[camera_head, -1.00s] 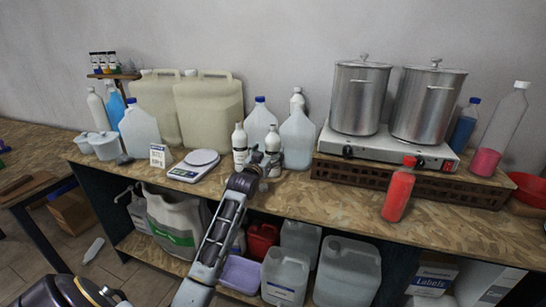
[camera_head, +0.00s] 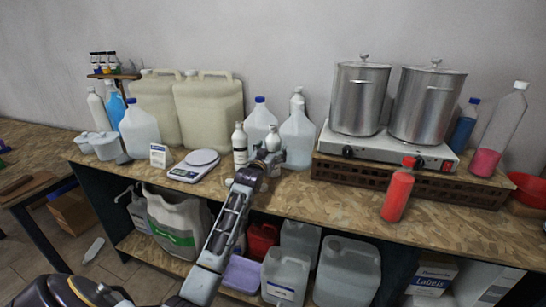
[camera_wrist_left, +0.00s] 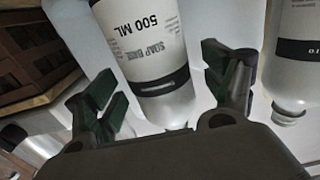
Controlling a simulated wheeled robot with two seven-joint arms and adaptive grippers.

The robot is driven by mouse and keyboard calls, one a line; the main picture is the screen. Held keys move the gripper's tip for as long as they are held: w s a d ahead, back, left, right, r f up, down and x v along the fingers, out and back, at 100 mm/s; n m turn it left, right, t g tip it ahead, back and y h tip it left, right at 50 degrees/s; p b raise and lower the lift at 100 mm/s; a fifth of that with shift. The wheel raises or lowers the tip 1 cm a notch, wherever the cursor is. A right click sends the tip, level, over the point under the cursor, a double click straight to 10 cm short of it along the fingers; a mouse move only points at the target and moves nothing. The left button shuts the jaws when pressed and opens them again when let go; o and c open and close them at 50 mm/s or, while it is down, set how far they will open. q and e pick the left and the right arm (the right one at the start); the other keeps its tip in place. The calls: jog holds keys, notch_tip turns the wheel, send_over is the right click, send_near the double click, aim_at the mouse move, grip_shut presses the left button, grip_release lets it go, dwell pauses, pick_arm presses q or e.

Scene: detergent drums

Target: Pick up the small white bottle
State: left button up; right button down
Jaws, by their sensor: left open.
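A small white bottle (camera_head: 272,138) stands on the wooden bench, partly hidden by my left gripper. In the left wrist view this bottle (camera_wrist_left: 145,50) appears upside down, with black "500 ML" and "SOAP BASE" print. A similar white bottle (camera_head: 240,147) with a dark label band stands just to its left; in the wrist view it is at the right edge (camera_wrist_left: 293,55). My left gripper (camera_head: 269,158) is open, its two green-padded fingers (camera_wrist_left: 160,80) on either side of the first bottle. Contact cannot be made out. My right gripper is out of view.
Large clear jugs (camera_head: 297,135) stand close behind the bottles. A digital scale (camera_head: 194,167) is to the left. The crate (camera_head: 365,172) with a hotplate and two steel pots is to the right, near a red bottle (camera_head: 398,190). The bench front before the crate is mostly clear.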

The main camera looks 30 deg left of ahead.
pick_arm(q)
jog(key=shift+w+a, duration=0.15)
jog(key=shift+w, duration=0.55)
jog(key=shift+c, duration=0.3)
jog(key=shift+r, duration=0.1)
jog(key=c, duration=1.4)
jog(key=shift+r, duration=0.1)
jog(key=shift+r, duration=4.9)
